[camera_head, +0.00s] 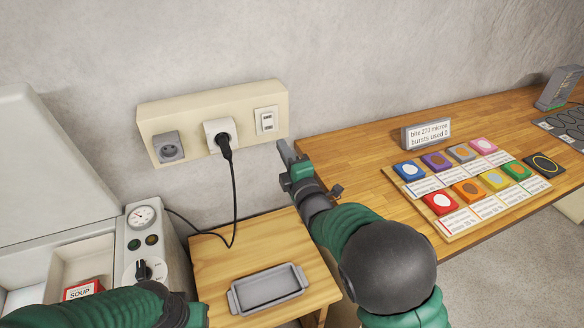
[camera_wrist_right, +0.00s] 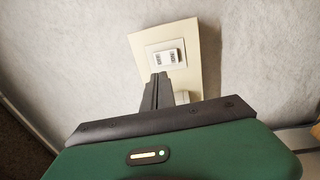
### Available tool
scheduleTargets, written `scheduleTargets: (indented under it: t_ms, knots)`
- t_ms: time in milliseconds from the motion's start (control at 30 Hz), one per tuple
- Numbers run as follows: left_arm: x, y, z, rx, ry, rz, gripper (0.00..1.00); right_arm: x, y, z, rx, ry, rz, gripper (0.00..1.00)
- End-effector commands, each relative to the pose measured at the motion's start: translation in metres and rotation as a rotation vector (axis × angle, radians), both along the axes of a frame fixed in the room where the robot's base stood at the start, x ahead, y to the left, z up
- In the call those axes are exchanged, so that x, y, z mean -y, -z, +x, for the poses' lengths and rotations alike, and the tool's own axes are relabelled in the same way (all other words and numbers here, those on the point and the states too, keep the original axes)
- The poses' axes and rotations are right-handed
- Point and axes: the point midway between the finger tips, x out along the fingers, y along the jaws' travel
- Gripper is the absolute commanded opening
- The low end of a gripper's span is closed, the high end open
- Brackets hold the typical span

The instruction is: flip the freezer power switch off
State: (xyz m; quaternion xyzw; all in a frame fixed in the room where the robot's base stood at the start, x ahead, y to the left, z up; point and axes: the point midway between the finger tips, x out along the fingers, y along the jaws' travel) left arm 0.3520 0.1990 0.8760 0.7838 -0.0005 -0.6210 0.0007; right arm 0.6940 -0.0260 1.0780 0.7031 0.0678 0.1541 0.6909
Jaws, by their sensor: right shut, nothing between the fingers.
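A cream wall panel (camera_head: 195,98) carries a white switch plate (camera_head: 266,120) at its right end, with two small rocker-like parts. The plate also shows in the right wrist view (camera_wrist_right: 165,55), just beyond the fingertips; I cannot tell which way its rockers sit. My right gripper (camera_head: 282,146) is shut and empty, its tips below and right of the switch plate in the head view. It also shows in the right wrist view (camera_wrist_right: 161,78), its tips overlapping the plate's lower edge. Whether they touch is unclear. My left arm enters at lower left; its gripper is not visible.
A black plug (camera_head: 224,146) sits in the panel's middle socket, its cord hanging to the left. A grey socket (camera_head: 168,147) is at the left. The white freezer (camera_head: 137,245) stands open at left. A grey tray (camera_head: 268,289) rests on a wooden stand. Colored cards (camera_head: 466,190) lie on the bench.

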Motion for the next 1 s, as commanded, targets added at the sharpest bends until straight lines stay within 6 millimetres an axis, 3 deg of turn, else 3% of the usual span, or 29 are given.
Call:
scheduleTargets:
  t_ms: [200, 333, 867, 1000]
  knots:
    - [0.0, 0.006, 0.0, 0.0, 0.0, 0.0, 0.36, 0.013, 0.007, -0.045, -0.001, -0.001, 0.001, 0.0]
    - [0.0, 0.006, 0.0, 0.0, 0.0, 0.0, 0.36, 0.018, 0.009, -0.059, -0.001, -0.002, -0.001, 0.0]
    - [0.0, 0.006, 0.0, 0.0, 0.0, 0.0, 0.36, 0.02, 0.009, -0.063, -0.004, 0.0, 0.002, 0.0]
    - [0.0, -0.004, 0.0, 0.0, 0.0, 0.0, 0.36, 0.046, 0.022, -0.066, -0.182, 0.056, 0.122, 0.0]
